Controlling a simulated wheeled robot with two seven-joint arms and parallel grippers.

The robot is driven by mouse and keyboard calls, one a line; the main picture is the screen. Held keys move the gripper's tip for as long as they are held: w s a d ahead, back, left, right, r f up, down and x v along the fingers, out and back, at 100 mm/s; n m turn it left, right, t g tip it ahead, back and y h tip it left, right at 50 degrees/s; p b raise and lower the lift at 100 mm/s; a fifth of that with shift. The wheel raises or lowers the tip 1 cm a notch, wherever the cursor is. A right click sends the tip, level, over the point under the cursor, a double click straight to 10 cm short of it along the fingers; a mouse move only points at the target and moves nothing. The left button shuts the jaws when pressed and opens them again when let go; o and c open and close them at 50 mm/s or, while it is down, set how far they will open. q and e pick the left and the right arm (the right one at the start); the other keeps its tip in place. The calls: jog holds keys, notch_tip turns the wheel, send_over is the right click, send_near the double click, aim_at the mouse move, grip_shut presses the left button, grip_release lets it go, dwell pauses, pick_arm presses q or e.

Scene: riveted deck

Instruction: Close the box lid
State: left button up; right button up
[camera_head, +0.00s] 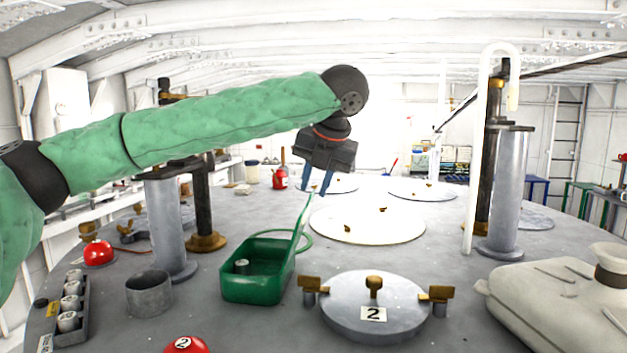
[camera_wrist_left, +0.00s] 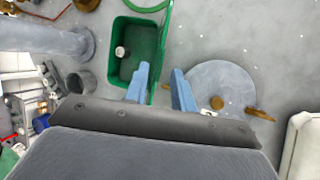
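The green box (camera_head: 258,287) stands open on the grey deck, left of centre. A small grey metal cylinder (camera_head: 241,266) is inside it. Its green lid (camera_head: 302,222) stands up along the right side, leaning slightly right. In the left wrist view the box (camera_wrist_left: 117,48) lies left of the fingers, and the lid (camera_wrist_left: 163,38) shows nearly edge-on, in line with the gap between the fingers (camera_wrist_left: 160,72). My right gripper is not in view.
A round hatch marked 2 (camera_head: 374,305) with brass clamps is right of the box. A grey cup (camera_head: 149,292) and a metal post (camera_head: 170,225) stand left. A green hose (camera_head: 300,240) curves behind the box. A beige canister (camera_head: 555,300) lies front right.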

pick_arm(q)
jog(key=x, duration=0.2)
jog(key=shift+w+a+f+p, duration=0.1)
jog(key=shift+w+f+p, duration=0.1)
jog(key=shift+w+p, duration=0.15)
jog(key=shift+s+r, duration=0.15)
jog(key=shift+s, duration=0.2)
jog(key=shift+w, duration=0.25)
grip_shut()
jog(key=shift+s, duration=0.1)
dwell(0.5)
